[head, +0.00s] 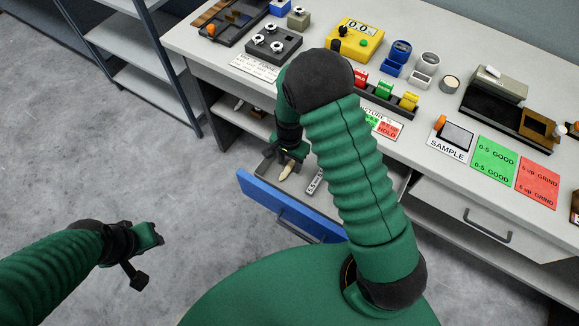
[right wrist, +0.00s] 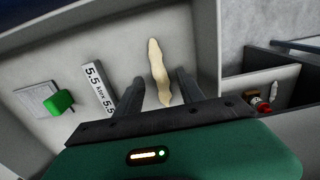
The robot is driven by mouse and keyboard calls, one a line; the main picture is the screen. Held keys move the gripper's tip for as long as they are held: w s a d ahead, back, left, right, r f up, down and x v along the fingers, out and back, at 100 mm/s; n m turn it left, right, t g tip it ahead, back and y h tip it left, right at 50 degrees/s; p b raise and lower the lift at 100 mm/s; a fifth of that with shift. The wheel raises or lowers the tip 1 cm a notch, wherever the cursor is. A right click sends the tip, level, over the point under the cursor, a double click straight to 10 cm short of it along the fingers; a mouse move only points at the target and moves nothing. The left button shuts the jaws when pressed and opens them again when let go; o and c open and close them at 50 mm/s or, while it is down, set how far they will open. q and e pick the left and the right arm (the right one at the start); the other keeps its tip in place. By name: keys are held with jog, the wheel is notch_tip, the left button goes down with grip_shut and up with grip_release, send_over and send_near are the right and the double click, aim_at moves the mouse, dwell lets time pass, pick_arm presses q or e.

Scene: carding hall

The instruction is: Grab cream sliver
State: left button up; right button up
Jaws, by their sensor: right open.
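The cream sliver (right wrist: 159,72) is a pale, thin, slightly wavy strip lying on the floor of the open drawer. In the head view the sliver (head: 286,171) shows just below my right gripper (head: 291,153). In the right wrist view my right gripper (right wrist: 158,92) is open, with one dark finger on each side of the sliver's lower part. I cannot tell whether the fingers touch it. My left gripper (head: 146,252) is over the floor at lower left, away from the drawer; its jaws are unclear.
The drawer (head: 290,207) has a blue front. Inside are a "5.5" label block (right wrist: 97,88), a green object (right wrist: 63,101) and a white card (right wrist: 36,100). The bench top (head: 425,100) above holds instruments and signs. A shelf rack (head: 140,78) stands at left.

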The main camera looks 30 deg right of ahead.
jog(key=shift+w+d+f, duration=0.1)
jog(key=shift+w+f, duration=0.05)
jog(key=shift+f, duration=0.55)
jog(key=shift+r, duration=0.1)
grip_shut()
